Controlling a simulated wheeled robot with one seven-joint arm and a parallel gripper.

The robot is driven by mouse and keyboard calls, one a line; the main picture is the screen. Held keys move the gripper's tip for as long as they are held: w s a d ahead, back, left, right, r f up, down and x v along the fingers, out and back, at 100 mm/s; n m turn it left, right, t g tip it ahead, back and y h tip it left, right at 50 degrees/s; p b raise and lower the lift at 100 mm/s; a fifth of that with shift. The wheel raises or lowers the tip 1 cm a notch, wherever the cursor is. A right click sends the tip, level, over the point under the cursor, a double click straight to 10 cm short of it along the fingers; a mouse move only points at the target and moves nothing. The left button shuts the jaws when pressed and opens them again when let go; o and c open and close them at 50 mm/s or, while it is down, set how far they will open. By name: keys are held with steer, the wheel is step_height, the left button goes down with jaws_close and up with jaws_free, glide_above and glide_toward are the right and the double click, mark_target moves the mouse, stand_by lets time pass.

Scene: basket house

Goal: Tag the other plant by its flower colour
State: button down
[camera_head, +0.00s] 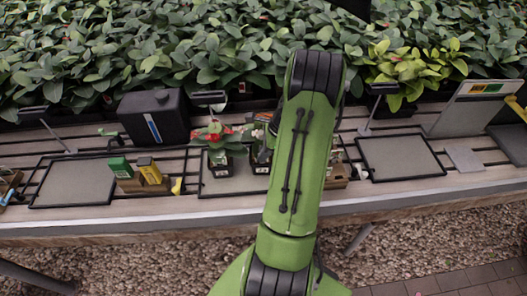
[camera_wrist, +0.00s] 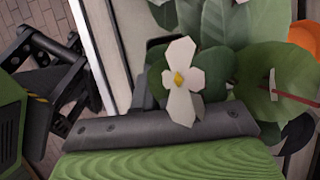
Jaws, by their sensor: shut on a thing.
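A white flower with a yellow centre (camera_wrist: 182,82) and broad green leaves fills the upper part of the wrist view, close to my gripper (camera_wrist: 160,130). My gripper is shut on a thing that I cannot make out. In the head view my green arm hides the gripper and most of this plant. A plant with red flowers (camera_head: 213,133) stands upright in a dark pot with a pale label, left of my arm. Part of another dark pot (camera_head: 262,153) shows at the arm's left edge.
A green block (camera_head: 120,167) and a yellow block (camera_head: 149,170) stand left of the red-flowered plant. A black container (camera_head: 153,118) is behind them. Flat grey trays lie at left (camera_head: 75,183) and right (camera_head: 400,157), both clear. Dense foliage lines the back.

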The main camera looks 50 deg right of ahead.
steer(key=c, duration=1.1)
jaws_free()
steer(key=shift+c, duration=0.2)
steer(key=p+v, duration=0.4)
steer(key=v, duration=1.1)
steer(key=shift+s+r+p, duration=0.2)
steer(key=shift+r+p, duration=0.15)
steer(key=shift+f, duration=0.1)
